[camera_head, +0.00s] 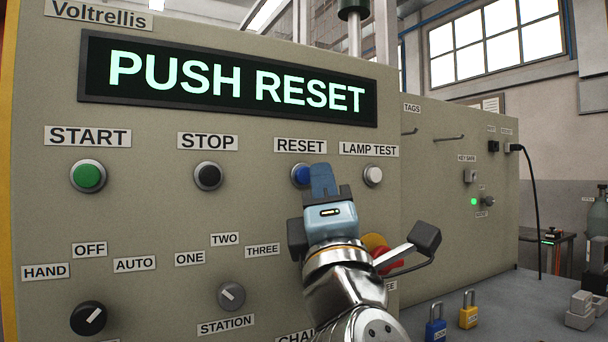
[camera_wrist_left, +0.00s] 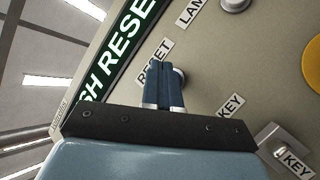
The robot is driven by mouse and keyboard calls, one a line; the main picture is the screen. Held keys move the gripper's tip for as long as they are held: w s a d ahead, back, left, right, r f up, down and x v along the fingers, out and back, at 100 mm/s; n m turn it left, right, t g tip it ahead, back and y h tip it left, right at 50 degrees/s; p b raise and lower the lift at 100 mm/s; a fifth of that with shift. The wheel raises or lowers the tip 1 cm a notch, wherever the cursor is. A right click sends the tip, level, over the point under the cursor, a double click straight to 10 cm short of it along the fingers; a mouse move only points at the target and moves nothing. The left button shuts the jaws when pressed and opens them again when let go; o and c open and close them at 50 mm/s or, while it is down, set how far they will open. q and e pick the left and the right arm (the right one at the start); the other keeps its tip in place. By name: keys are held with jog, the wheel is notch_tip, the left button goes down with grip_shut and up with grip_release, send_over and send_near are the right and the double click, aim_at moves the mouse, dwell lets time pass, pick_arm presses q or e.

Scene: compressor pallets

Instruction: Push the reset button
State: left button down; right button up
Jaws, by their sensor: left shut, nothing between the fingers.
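The control panel (camera_head: 180,215) fills the left of the head view, and its lit display (camera_head: 235,83) reads PUSH RESET. The blue reset button (camera_head: 300,175) sits under the RESET label, its right side covered by my left gripper (camera_head: 322,178). That gripper is shut and empty, its blue fingers in front of the panel beside the button's middle. In the left wrist view the fingers (camera_wrist_left: 163,92) cover most of the button, and only part of its pale ring (camera_wrist_left: 181,76) shows. I cannot tell whether the fingertips touch it. My right gripper is not in view.
Nearby are a green start button (camera_head: 88,176), a black stop button (camera_head: 208,176) and a white lamp test button (camera_head: 373,175). A red and yellow control (camera_head: 376,244) is partly hidden behind my left arm. Blue (camera_head: 436,328) and yellow (camera_head: 468,315) padlocks stand at lower right.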

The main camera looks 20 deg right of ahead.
pick_arm(q)
jog(key=shift+w+y, duration=0.15)
jog(key=shift+y, duration=0.15)
jog(key=shift+w, duration=0.3)
jog(key=shift+w, duration=0.55)
dwell(0.7)
jog(key=shift+s+b, duration=0.1)
jog(key=shift+b, duration=0.2)
jog(key=shift+s+b, duration=0.35)
jog(key=shift+s, duration=0.55)
jog(key=s+b, duration=0.1)
jog(key=s, duration=0.5)
jog(key=shift+d, duration=0.25)
